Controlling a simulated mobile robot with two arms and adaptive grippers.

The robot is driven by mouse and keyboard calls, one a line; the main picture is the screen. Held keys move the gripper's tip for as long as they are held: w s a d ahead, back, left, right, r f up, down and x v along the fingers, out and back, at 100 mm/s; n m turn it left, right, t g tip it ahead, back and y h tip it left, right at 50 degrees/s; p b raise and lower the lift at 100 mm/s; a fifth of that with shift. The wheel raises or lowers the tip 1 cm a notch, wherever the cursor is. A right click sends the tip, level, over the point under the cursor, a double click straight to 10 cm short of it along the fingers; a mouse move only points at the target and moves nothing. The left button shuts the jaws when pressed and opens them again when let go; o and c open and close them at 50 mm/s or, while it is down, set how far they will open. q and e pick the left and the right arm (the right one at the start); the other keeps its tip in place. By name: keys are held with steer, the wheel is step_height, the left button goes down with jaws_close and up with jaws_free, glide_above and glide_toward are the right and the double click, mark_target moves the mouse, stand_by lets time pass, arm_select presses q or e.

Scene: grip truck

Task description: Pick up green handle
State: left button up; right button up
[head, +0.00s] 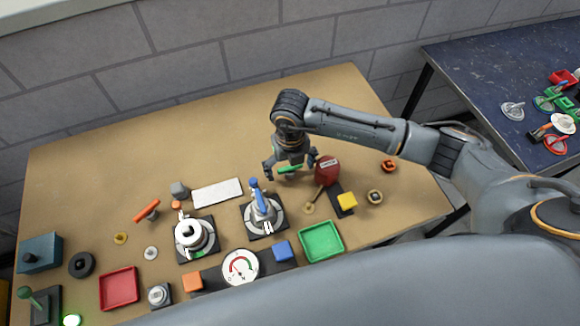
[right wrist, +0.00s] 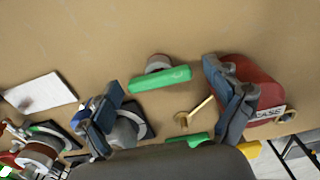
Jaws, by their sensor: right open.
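The green handle (head: 290,169) is a short bright green bar on the brown table, right of the blue-handled device. In the right wrist view the green handle (right wrist: 160,79) lies crosswise, with a round brownish-grey piece (right wrist: 158,63) just behind it. My right gripper (head: 291,166) is open above the handle, with one finger on each side of it. In the right wrist view the open fingers of the right gripper (right wrist: 163,82) flank the handle, with gaps at both ends. I cannot tell the exact height above it. My left gripper is not in view.
A red labelled object (head: 327,171) stands close to the right finger, with a brass key-like piece (head: 314,197) beside it. The blue-handled device (head: 262,207) and white plate (head: 217,193) are to the left. A green tray (head: 322,258) is in front. The table behind is clear.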

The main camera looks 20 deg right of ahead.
steer(key=c, duration=1.3)
steer(key=shift+r, duration=0.1)
